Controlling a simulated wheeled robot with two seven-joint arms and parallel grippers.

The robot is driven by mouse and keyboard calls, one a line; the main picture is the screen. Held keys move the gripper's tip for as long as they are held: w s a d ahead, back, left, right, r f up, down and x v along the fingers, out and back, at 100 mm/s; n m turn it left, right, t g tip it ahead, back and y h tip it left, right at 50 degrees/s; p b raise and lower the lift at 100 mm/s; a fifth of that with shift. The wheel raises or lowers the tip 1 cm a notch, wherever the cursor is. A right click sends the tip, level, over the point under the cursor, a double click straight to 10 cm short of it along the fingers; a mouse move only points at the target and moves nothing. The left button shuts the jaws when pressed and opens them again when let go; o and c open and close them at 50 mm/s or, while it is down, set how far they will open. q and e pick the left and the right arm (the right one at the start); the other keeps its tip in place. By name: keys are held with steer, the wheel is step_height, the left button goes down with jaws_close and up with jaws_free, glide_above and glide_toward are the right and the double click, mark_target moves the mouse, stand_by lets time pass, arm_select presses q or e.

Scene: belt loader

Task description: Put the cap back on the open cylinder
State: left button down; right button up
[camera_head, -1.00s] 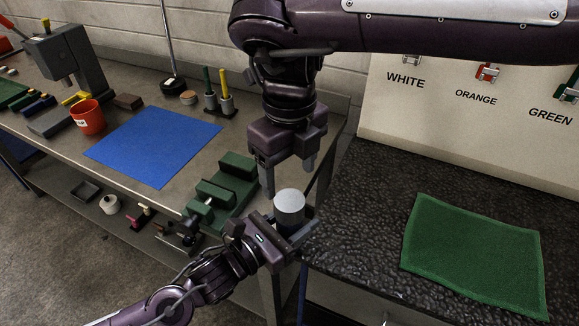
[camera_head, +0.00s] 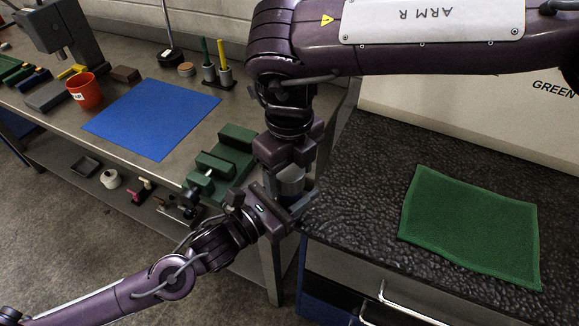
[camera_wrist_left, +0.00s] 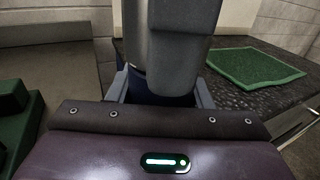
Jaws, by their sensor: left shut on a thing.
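My left gripper (camera_head: 275,214) is shut on the dark blue lower body of a cylinder (camera_wrist_left: 160,92), which it holds upright in the gap between table and counter.
A green vise-like fixture (camera_head: 226,152) stands at the table edge, left of my grippers. A blue mat (camera_head: 152,133), a red cup (camera_head: 86,91) and a holder with pens (camera_head: 217,78) are on the table. A green mat (camera_head: 470,228) lies on the dark counter.

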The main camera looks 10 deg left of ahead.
steer(key=c, duration=0.9)
steer(key=m, duration=0.3)
steer(key=shift+c, duration=0.2)
steer(key=m, duration=0.4)
steer(key=shift+m, duration=0.4)
steer(key=m, duration=0.4)
steer(key=shift+m, duration=0.3)
steer(key=m, duration=0.3)
steer(key=o, duration=1.1)
steer(key=shift+r, duration=2.3)
